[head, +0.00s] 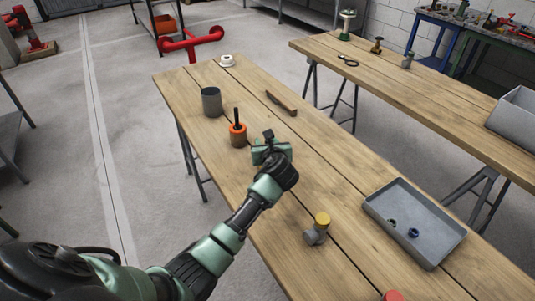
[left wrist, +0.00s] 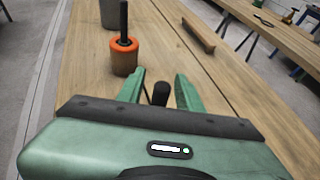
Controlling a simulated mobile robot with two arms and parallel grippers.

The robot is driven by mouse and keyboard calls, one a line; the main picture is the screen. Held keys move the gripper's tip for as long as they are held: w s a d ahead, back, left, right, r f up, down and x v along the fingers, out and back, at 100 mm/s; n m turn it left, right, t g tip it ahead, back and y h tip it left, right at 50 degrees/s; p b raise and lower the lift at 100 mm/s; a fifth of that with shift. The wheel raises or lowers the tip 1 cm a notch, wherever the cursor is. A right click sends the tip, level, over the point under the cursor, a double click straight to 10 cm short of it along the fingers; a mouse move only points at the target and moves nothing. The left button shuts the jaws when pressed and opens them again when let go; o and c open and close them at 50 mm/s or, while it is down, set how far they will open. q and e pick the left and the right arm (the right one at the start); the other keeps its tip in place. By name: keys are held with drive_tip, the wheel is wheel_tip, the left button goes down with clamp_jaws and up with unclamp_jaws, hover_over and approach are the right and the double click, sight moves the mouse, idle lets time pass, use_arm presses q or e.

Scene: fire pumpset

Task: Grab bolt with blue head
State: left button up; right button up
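A small dark-blue piece (head: 414,232), perhaps the blue bolt head, lies in the grey tray (head: 375,208) on the near table; its shape is too small to be sure of. My left gripper (head: 268,146) is over the middle of the near table, left of and beyond the tray. In the left wrist view its green fingers (left wrist: 158,88) stand apart. A dark, rounded upright piece (left wrist: 160,94) shows between them, with gaps on both sides; I cannot tell what it is. My right gripper is not in view.
A yellow-capped fitting (head: 318,229) stands left of the tray. A second wooden table (head: 420,88) is at the right.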

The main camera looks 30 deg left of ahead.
use_arm(q)
clamp_jaws()
drive_tip(key=shift+r, duration=0.1)
